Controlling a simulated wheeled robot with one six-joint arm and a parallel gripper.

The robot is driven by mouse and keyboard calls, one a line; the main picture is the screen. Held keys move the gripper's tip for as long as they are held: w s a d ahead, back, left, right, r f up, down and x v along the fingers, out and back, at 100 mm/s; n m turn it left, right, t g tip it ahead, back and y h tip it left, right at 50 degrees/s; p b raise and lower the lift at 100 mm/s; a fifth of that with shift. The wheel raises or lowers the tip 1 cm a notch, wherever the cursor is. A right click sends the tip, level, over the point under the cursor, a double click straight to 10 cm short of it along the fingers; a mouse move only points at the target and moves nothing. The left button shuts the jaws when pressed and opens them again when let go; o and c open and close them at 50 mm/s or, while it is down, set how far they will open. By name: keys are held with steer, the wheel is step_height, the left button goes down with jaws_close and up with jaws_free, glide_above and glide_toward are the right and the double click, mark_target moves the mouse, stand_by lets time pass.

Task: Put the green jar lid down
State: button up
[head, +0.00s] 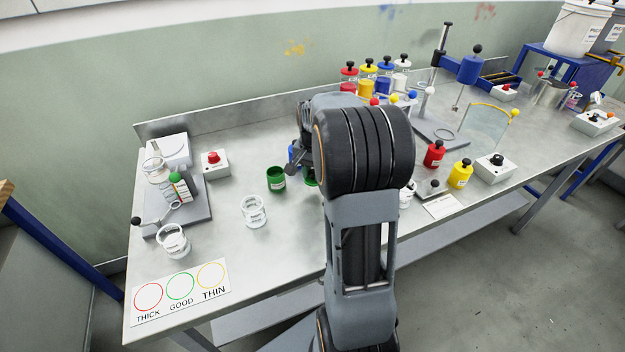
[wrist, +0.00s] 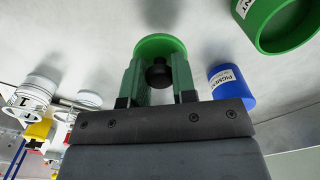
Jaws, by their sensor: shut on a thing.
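In the wrist view my gripper (wrist: 158,80) is shut on the black knob of the green jar lid (wrist: 160,42). The lid's green disc shows beyond the fingertips, over the grey tabletop. I cannot tell whether it touches the table. An open green jar (wrist: 277,22) with a pigment label is to the right of the lid, apart from it. In the head view this green jar (head: 276,180) stands upright without a lid. My arm hides most of the gripper there. A bit of green (head: 310,177) shows beside my arm, perhaps the lid.
A blue pigment jar (wrist: 232,88) is close right of my gripper. A clear glass jar (head: 254,211) stands front left of the green jar. A red-button box (head: 213,165) is behind. The table (head: 235,265) is bare between the glass jar and the THICK/GOOD/THIN card (head: 180,291).

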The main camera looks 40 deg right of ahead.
mark_target(312, 188)
steer(key=shift+w+d+f, duration=0.2)
steer(key=shift+w+f, duration=0.35)
steer(key=shift+f, duration=1.65)
steer(key=shift+f, duration=0.1)
steer(key=o, duration=0.9)
